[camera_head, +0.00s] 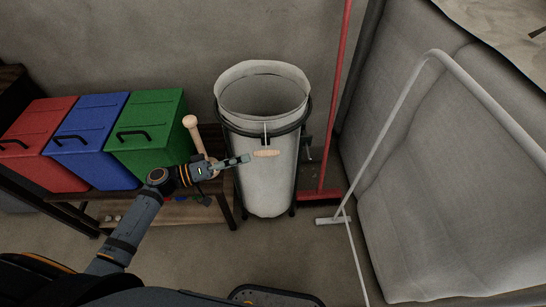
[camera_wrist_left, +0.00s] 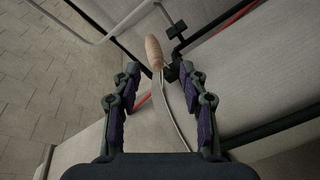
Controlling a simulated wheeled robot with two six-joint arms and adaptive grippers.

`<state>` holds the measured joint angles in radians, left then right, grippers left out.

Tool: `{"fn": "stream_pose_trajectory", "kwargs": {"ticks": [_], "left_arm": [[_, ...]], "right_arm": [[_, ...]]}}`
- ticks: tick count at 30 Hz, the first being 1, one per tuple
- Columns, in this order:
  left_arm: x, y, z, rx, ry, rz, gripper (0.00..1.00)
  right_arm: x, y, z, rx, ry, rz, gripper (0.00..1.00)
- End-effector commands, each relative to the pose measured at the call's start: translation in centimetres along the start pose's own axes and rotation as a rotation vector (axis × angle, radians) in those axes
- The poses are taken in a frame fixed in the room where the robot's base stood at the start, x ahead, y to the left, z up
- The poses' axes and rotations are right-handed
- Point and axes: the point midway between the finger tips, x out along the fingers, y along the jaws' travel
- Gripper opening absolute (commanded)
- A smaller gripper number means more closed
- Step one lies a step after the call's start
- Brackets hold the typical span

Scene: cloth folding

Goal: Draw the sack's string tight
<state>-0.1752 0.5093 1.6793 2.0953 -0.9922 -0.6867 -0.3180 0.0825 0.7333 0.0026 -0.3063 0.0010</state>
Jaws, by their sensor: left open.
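The sack (camera_head: 262,185) is a tall pale cloth bag hanging upright in a dark ring stand, its mouth wide open. A wooden peg-like piece (camera_head: 265,153) shows at the sack's front, just below the ring. In the left wrist view this wooden piece (camera_wrist_left: 153,52) has a thin pale curved strip running back from it; I cannot tell whether that is the string. My left gripper (camera_head: 246,159) is in front of the sack, close to the wooden piece. In the wrist view the gripper (camera_wrist_left: 161,82) is open, with the wooden piece just beyond its fingertips and the strip between its fingers. My right gripper is out of view.
A low wooden bench (camera_head: 170,212) with red (camera_head: 38,125), blue (camera_head: 95,115) and green (camera_head: 150,110) bins stands at left. A wooden club-shaped handle (camera_head: 194,135) rises beside my arm.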

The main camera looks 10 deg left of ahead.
Motion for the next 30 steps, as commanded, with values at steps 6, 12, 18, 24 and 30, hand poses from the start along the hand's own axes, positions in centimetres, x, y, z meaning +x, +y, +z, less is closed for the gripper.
{"fn": "stream_pose_trajectory", "kwargs": {"ticks": [6, 12, 18, 24, 30], "left_arm": [[0.5, 1.1, -0.4, 0.006, 0.005, 0.033, 0.43], [4.1, 1.3, -0.6, 0.003, 0.012, 0.035, 0.43], [8.2, 1.4, -0.6, 0.001, 0.009, 0.033, 0.43], [10.3, 1.2, -0.5, 0.003, 0.007, 0.029, 0.43], [10.6, 1.2, -0.4, 0.003, 0.005, 0.028, 0.43]], "right_arm": [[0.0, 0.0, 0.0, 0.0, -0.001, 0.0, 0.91], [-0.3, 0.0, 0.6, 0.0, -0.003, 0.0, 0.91], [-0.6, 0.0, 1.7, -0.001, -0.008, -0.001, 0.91], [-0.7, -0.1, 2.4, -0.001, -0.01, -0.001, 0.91], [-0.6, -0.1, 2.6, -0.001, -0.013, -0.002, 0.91]]}}
